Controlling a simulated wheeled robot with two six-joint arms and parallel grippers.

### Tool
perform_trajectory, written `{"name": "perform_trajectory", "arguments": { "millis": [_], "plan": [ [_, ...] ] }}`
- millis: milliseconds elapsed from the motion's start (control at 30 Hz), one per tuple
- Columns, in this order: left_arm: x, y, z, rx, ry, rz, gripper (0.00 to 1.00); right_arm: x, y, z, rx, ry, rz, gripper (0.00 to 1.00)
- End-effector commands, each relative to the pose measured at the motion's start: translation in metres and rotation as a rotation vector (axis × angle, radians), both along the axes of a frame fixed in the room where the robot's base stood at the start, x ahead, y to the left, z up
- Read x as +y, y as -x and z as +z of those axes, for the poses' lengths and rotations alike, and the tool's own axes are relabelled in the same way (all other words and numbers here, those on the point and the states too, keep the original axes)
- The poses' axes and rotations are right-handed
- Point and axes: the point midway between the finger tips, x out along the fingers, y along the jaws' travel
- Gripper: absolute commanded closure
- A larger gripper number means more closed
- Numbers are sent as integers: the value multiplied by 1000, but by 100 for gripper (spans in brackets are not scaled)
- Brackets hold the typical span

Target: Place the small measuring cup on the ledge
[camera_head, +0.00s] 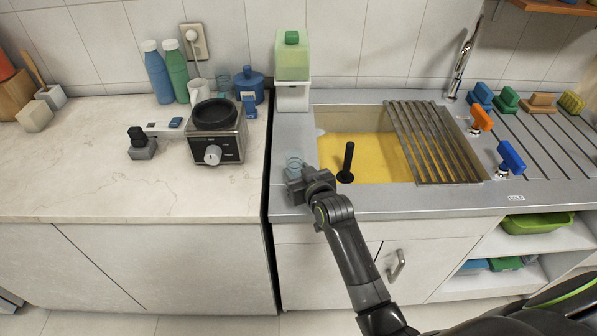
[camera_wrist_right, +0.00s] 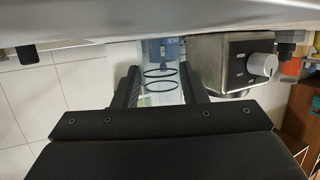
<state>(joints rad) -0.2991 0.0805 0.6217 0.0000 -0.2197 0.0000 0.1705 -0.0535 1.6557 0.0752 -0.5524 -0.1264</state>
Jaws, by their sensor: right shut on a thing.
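The small measuring cup (camera_head: 294,163) is clear, with dark rings. In the wrist view the cup (camera_wrist_right: 161,86) sits between the two dark fingers of the right gripper (camera_wrist_right: 160,98). The grey metal ledge (camera_head: 291,133) runs along the left side of the sink. The cup appears over its front part; I cannot tell whether it touches the surface. My left gripper is not in view.
A soap dispenser (camera_head: 293,62) stands at the back of the ledge. A cooker (camera_head: 216,136) and bottles stand on the left counter. The ledge between dispenser and cup is clear.

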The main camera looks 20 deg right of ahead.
Motion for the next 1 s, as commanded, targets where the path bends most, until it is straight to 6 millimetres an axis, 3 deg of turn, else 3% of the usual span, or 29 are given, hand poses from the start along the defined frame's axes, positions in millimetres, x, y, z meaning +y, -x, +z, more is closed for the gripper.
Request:
{"name": "perform_trajectory", "arguments": {
  "millis": [367, 400, 567, 1000],
  "plan": [
    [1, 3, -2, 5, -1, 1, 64, 0, 0, -5, -1, 0, 0, 86],
    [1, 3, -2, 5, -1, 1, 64, 0, 0, -6, 0, 0, 0, 60],
    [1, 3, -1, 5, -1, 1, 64, 0, 0, -5, -1, 1, 0, 40],
    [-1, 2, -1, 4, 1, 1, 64, -1, 6, 0, -2, 0, 0, 40]
  ]
}}
